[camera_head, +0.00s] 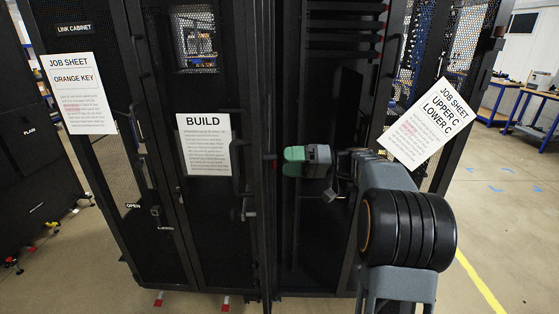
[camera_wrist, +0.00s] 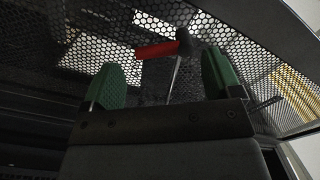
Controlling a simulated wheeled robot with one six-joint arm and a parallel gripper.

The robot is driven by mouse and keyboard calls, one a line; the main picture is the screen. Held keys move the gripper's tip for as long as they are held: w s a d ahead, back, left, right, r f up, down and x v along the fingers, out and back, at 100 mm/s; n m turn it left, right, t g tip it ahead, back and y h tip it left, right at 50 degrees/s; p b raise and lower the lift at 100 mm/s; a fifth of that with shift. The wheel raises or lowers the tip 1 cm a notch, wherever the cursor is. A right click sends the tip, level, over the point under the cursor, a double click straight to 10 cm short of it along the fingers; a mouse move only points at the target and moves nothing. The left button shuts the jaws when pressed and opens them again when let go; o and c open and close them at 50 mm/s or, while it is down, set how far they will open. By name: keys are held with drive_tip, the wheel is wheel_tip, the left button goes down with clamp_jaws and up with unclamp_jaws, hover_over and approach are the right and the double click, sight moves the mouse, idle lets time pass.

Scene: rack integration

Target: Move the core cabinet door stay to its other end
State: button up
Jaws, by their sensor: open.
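My gripper (camera_head: 294,154) has green fingers and is in front of the open dark cabinet, pointing left. In the wrist view my gripper (camera_wrist: 163,72) is open, with its two green fingers wide apart and nothing between them. A red-handled piece (camera_wrist: 156,49) with a dark knob and a thin metal rod, apparently the door stay, shows beyond the gap between the fingertips, in front of perforated mesh. It looks apart from both fingers. In the head view a small red spot (camera_head: 269,157) shows on the cabinet's dark upright just left of the fingertips; I cannot tell if it is the same piece.
A closed mesh door with a BUILD sheet (camera_head: 205,143) stands at left, beside the link cabinet sign (camera_head: 74,29). An open mesh door with a job sheet (camera_head: 430,124) stands at right, close to my arm. Blue workbenches (camera_head: 532,108) stand far right, with free floor before them.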

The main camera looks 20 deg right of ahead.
drive_tip(key=shift+x, duration=1.6)
drive_tip(key=shift+s+f, duration=0.1)
drive_tip(key=shift+f, duration=0.05)
drive_tip(key=c, duration=0.8)
